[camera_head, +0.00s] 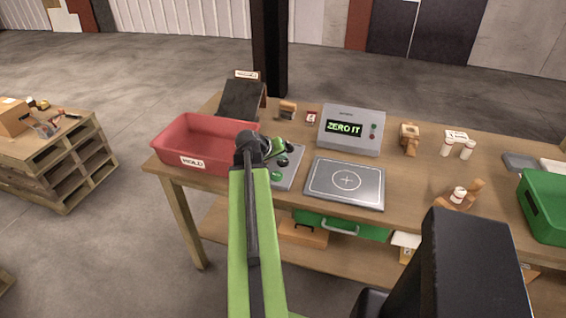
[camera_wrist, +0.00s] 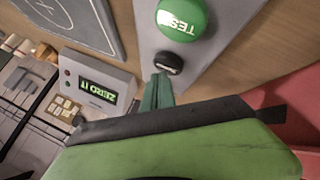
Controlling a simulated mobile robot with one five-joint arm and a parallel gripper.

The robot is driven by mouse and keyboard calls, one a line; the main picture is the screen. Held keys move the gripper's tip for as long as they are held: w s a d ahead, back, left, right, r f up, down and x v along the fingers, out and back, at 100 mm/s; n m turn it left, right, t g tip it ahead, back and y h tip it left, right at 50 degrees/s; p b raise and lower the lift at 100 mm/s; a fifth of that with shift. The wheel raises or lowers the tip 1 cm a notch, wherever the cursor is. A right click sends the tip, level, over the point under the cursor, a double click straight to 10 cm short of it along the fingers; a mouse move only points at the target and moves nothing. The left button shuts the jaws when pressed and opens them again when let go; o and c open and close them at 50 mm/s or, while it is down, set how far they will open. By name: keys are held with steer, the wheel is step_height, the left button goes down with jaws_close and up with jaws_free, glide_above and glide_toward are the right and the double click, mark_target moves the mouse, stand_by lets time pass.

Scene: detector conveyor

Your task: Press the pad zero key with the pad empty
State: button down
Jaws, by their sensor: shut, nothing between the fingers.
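The grey pad (camera_head: 346,185) with a crosshair circle lies empty on the bench; part of it shows in the wrist view (camera_wrist: 75,30). The grey key panel (camera_head: 297,165) is left of the pad, partly hidden by my arm. In the wrist view it carries a large green TEST button (camera_wrist: 181,18) and a small black key (camera_wrist: 169,63), whose marking I cannot read. My gripper (camera_head: 280,146) is over the panel. Its shut, empty green fingers (camera_wrist: 160,78) point at the black key, close to it; I cannot tell whether they touch. The display box (camera_head: 352,145) reads ZERO IT.
A red HOLD bin (camera_head: 205,132) stands left of the panel. A dark sloped stand (camera_head: 240,98) is behind it. Small wooden holders and white bottles (camera_head: 467,150) are right of the display. A green bin (camera_head: 545,205) is at the far right.

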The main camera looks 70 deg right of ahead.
mark_target(282, 163)
steer(key=shift+f+b, duration=0.45)
stand_by(0.4)
stand_by(0.3)
steer(key=shift+r+p, duration=0.85)
step_height(282, 163, up, 5)
steer(key=p, duration=0.5)
steer(key=shift+r, duration=0.15)
stand_by(0.4)
